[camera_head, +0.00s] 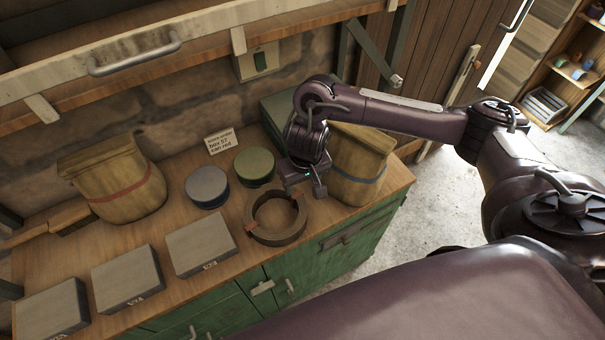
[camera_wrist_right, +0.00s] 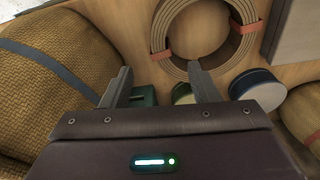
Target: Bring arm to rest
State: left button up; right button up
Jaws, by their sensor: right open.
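My right arm comes in from the right in the head view and reaches over the workbench (camera_head: 215,268). Its gripper (camera_head: 304,188) is above the right part of the bench top, between the coiled belt (camera_head: 251,228) and a sack with a blue band (camera_head: 352,172). In the right wrist view the two fingers of the gripper (camera_wrist_right: 160,85) stand apart with nothing between them. The coiled belt also shows there beyond the fingers (camera_wrist_right: 172,62), tied with orange bands. The sack fills the left of that view (camera_wrist_right: 45,70). My left gripper is not in view.
Several grey boxes (camera_head: 200,246) line the front. A sack with a red band (camera_head: 112,180) stands left. Open floor (camera_head: 440,205) lies right of the bench.

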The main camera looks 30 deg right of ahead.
jog(key=shift+r, duration=0.4)
